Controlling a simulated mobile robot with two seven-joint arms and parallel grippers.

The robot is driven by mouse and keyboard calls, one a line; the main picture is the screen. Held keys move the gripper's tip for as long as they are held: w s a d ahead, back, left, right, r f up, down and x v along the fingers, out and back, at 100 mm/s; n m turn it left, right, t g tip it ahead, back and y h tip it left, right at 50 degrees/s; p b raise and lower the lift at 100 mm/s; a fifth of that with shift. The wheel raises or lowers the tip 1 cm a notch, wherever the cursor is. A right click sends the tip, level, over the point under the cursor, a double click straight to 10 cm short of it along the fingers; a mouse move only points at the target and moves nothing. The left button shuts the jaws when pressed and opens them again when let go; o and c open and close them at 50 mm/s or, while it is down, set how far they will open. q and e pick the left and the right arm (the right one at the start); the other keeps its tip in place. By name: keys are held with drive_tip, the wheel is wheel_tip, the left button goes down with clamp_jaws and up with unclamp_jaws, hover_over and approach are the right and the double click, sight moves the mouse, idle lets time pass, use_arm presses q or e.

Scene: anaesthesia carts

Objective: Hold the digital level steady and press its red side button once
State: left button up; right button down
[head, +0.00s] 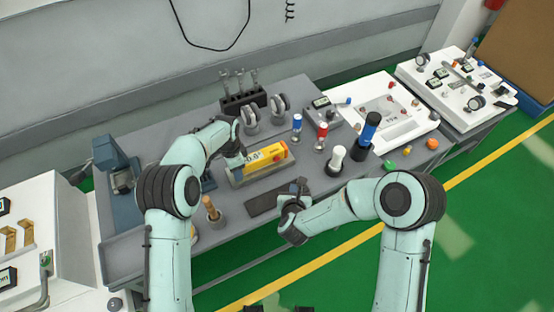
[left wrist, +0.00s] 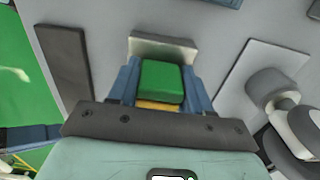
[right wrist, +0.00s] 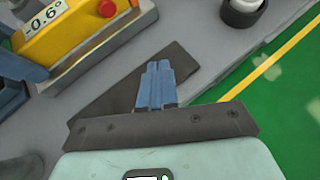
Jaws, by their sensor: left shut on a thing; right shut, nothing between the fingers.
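The yellow digital level (head: 268,159) rests on a grey block on the bench, its display facing the front edge. In the right wrist view the level (right wrist: 64,40) reads -0.6°, with a round red button (right wrist: 107,9) near its right end. My left gripper (head: 238,164) is shut on the level's left end. In the left wrist view a green part (left wrist: 161,82) sits between the left fingers, with yellow below. My right gripper (right wrist: 157,80) is shut and empty, to the right of and in front of the level; in the head view (head: 299,186) it is above a dark plate.
The dark flat plate (right wrist: 115,101) lies in front of the level. Blue, red and white-topped posts, including a white one (head: 336,158), stand to the right. A wooden-handled tool (head: 211,208) stands at front left. A blue device (head: 110,160) is at the left.

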sight(276, 159)
idle(0.3)
drive_tip(key=shift+w+a, duration=0.7)
drive_tip(key=shift+w, duration=0.6)
drive_tip(key=shift+w+a, duration=0.7)
drive_tip(key=shift+w, duration=0.6)
drive_tip(key=shift+w+a, duration=0.7)
drive_tip(key=shift+w, duration=0.6)
drive_tip(key=shift+w, duration=0.1)
drive_tip(key=shift+w+a, duration=0.2)
drive_tip(key=shift+w, duration=0.05)
drive_tip(key=shift+w+a, duration=0.3)
drive_tip(key=shift+w, duration=0.2)
drive_tip(key=shift+s+d, duration=0.5)
drive_tip(key=shift+s, duration=0.4)
